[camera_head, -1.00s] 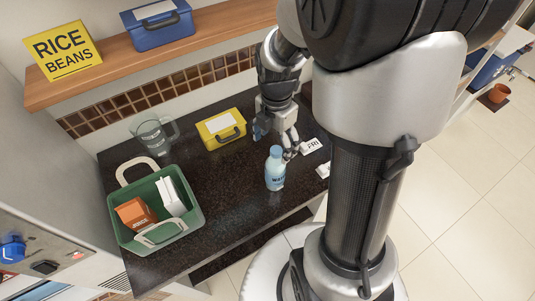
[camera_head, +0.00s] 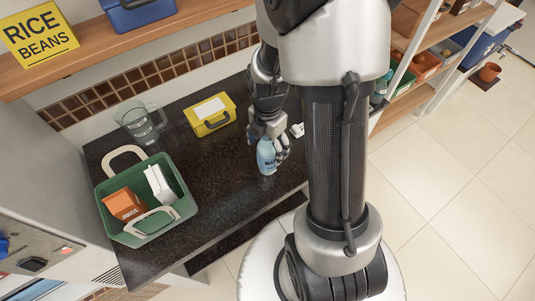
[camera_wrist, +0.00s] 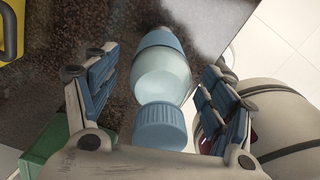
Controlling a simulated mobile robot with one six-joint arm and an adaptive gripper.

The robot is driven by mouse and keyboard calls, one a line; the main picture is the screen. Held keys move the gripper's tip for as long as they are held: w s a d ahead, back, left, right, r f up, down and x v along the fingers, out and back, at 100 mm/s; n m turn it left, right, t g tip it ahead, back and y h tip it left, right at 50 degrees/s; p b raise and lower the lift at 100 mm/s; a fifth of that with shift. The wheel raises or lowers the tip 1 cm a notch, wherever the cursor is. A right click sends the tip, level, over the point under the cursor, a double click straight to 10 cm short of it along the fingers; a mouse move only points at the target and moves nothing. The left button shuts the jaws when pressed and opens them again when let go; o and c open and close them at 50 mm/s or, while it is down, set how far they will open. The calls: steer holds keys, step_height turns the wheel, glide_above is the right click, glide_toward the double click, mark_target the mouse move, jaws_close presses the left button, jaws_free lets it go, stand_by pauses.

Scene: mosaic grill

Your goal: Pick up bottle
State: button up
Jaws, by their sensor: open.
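The bottle (camera_head: 266,157) is light blue with a label and stands upright on the dark counter, near its front edge. My gripper (camera_head: 270,138) is at the bottle's upper part, coming from above and behind it. In the wrist view the bottle (camera_wrist: 160,80) lies between the two open fingers (camera_wrist: 155,92), its ribbed blue cap towards the palm. A gap shows between the left finger and the bottle; the right finger is nearer to it. The fingers partly hide the bottle's top in the head view.
A yellow case (camera_head: 211,117) and a glass jug (camera_head: 141,125) stand behind. A small white tag (camera_head: 297,130) lies right of my gripper.

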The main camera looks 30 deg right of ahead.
steer(key=shift+c, duration=0.2)
jaws_close()
stand_by(0.7)
